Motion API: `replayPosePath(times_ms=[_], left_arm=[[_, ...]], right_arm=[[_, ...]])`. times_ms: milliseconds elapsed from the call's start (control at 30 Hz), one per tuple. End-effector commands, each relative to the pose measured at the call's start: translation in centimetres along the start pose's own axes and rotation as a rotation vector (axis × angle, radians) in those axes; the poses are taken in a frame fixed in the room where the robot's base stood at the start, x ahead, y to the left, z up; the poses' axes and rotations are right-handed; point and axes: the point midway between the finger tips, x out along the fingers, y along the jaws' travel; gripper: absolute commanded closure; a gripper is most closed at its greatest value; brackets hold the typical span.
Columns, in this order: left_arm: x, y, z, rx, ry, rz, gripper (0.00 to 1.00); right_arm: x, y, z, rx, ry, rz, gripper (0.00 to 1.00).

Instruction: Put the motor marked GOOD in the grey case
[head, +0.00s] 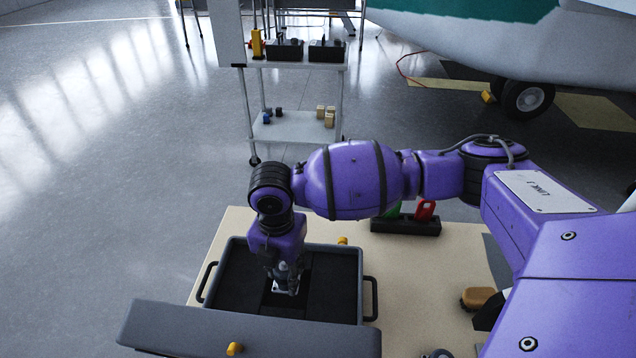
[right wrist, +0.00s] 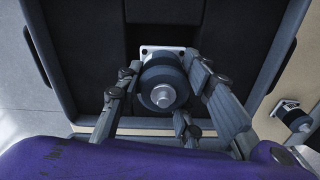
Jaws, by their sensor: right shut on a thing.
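The grey case (head: 361,292) stands open on the table, with its lid (head: 240,330) folded toward me and dark foam inside. My right gripper (head: 287,287) is inside or just above the case's opening. It is shut on a motor (right wrist: 162,82), which has a dark round body, a silver shaft and a pale square flange. The motor is over a dark recess in the foam; I cannot tell whether it touches the bottom. No GOOD mark is readable on it. Another motor (right wrist: 291,116) lies outside the case, at the right in the right wrist view. My left gripper is not in view.
The beige table (head: 455,262) carries a dark holder (head: 405,225) with red and green items behind my arm. A brown-orange object (head: 479,298) lies at the right. A cart (head: 295,125) and an aircraft wheel (head: 528,98) stand beyond on open floor.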

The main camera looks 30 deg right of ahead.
Motion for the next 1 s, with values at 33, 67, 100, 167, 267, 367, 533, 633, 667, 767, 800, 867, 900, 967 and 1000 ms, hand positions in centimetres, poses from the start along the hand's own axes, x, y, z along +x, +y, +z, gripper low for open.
replayPosePath(times_ms=[33, 67, 100, 167, 267, 367, 533, 633, 667, 767, 800, 867, 900, 967, 1000], left_arm=[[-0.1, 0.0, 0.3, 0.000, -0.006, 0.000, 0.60], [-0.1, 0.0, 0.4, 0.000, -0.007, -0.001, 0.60], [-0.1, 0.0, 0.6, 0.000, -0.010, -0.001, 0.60], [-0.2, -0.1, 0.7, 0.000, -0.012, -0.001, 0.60], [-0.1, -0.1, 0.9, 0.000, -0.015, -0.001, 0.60], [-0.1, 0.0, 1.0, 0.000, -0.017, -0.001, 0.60], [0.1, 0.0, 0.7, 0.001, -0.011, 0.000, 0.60], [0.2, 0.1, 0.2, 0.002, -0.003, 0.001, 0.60], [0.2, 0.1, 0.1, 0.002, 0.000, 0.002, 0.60], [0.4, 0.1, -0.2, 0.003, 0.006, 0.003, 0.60], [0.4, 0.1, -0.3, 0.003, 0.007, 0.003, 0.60], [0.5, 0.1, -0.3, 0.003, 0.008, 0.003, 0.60], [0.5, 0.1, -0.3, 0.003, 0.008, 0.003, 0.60], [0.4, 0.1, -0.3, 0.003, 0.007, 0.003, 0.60], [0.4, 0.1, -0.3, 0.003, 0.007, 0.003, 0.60]], right_arm=[[0.6, 0.1, 0.0, 0.000, -0.001, 0.002, 1.00], [0.8, 0.1, 0.0, 0.000, -0.001, 0.002, 1.00], [1.1, 0.1, 0.0, 0.000, -0.001, 0.002, 1.00], [1.7, 0.1, 0.0, 0.000, -0.001, 0.002, 1.00], [3.2, 0.1, 0.0, 0.000, -0.001, 0.003, 1.00], [4.9, 0.1, 0.0, 0.000, -0.001, 0.002, 1.00], [5.7, 0.2, 0.1, 0.000, -0.004, 0.005, 1.00], [5.6, 0.2, 0.1, 0.000, -0.004, 0.005, 1.00], [5.6, 0.2, 0.1, 0.000, -0.004, 0.006, 1.00], [5.8, 0.2, 0.1, 0.000, -0.004, 0.005, 1.00], [5.9, 0.2, 0.1, 0.000, -0.003, 0.005, 1.00], [6.0, 0.2, 0.1, 0.000, -0.003, 0.004, 0.62], [6.0, 0.2, 0.1, 0.000, -0.003, 0.004, 0.58], [6.0, 0.2, 0.1, 0.000, -0.003, 0.004, 0.58], [6.0, 0.2, 0.1, 0.000, -0.003, 0.004, 0.58]])
